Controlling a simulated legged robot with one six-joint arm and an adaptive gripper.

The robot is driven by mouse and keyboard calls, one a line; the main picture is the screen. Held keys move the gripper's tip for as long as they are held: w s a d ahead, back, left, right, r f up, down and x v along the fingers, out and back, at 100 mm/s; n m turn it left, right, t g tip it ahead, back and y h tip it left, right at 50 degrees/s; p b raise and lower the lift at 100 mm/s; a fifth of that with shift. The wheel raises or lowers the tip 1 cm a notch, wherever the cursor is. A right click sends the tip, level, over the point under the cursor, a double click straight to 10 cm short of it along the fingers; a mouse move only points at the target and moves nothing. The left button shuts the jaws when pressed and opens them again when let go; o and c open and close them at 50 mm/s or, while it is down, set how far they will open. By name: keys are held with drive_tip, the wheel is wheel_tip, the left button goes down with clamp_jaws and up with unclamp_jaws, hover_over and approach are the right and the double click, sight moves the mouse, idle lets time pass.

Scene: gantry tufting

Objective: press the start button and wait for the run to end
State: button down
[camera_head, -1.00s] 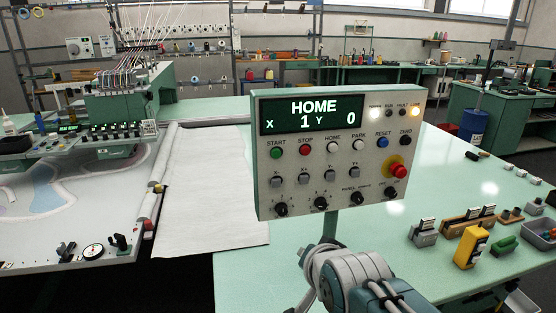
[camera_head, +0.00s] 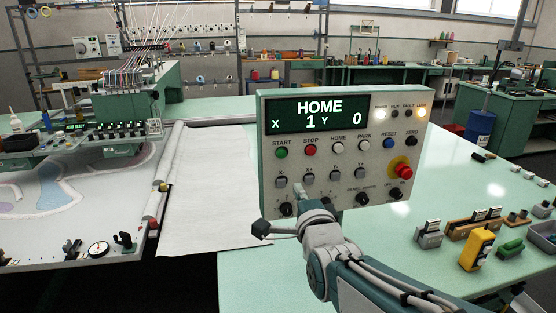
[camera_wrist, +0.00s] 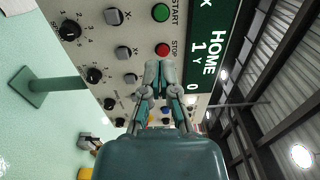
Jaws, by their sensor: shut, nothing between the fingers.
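A control panel (camera_head: 345,185) stands upright; its display reads HOME, X 1, Y 0. The green START button (camera_head: 281,153) is at its upper left, beside the red STOP button (camera_head: 311,151). In the wrist view, START (camera_wrist: 161,13) is at the top and STOP (camera_wrist: 162,50) just below it. My gripper (camera_wrist: 160,72) is shut and empty; its tips appear just below STOP in that picture. In the head view my gripper (camera_head: 299,186) is in front of the panel's lower left, lower than START. Contact with the panel cannot be told. The START face is unobstructed.
A red emergency knob (camera_head: 402,169) is on the panel's right, with switches and black knobs below the buttons. The white and amber lamps are lit. A tufting gantry (camera_head: 120,100) is at left. A yellow block (camera_head: 477,250) and small fixtures stand on the right bench.

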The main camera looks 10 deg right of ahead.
sight(281, 155)
drive_tip(key=w, duration=1.2)
drive_tip(key=shift+w+r, duration=0.1)
drive_tip(key=shift+w, duration=0.2)
drive_tip(key=shift+w+r, duration=0.1)
drive_tip(key=shift+w, duration=0.65)
